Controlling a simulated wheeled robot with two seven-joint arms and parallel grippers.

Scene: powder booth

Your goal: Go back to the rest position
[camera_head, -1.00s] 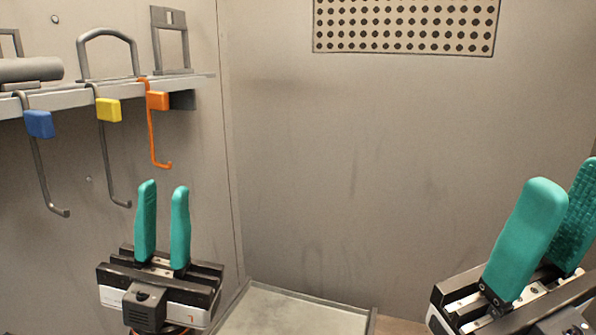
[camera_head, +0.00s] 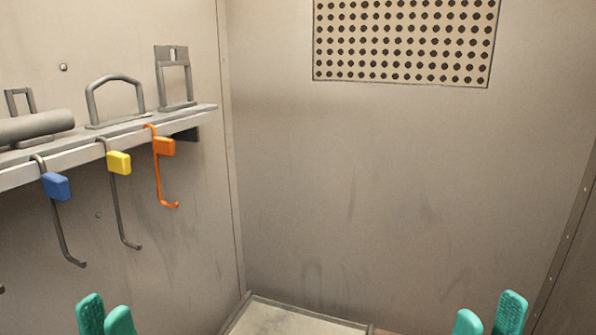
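My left gripper (camera_head: 105,316) shows at the bottom left, only its two teal fingertips in view, with a small gap between them. My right gripper (camera_head: 489,314) shows at the bottom right, also only its teal fingertips, with a gap between them. Nothing shows between either pair of fingertips. The rest of both grippers is below the picture's edge. Both are apart from the shelf and hooks.
A grey shelf (camera_head: 95,143) on the left wall bears several grey metal parts. A blue-tagged hook (camera_head: 56,187), a yellow-tagged hook (camera_head: 119,163) and an orange hook (camera_head: 164,147) hang from its edge. A perforated panel (camera_head: 404,40) is on the back wall. The middle is clear.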

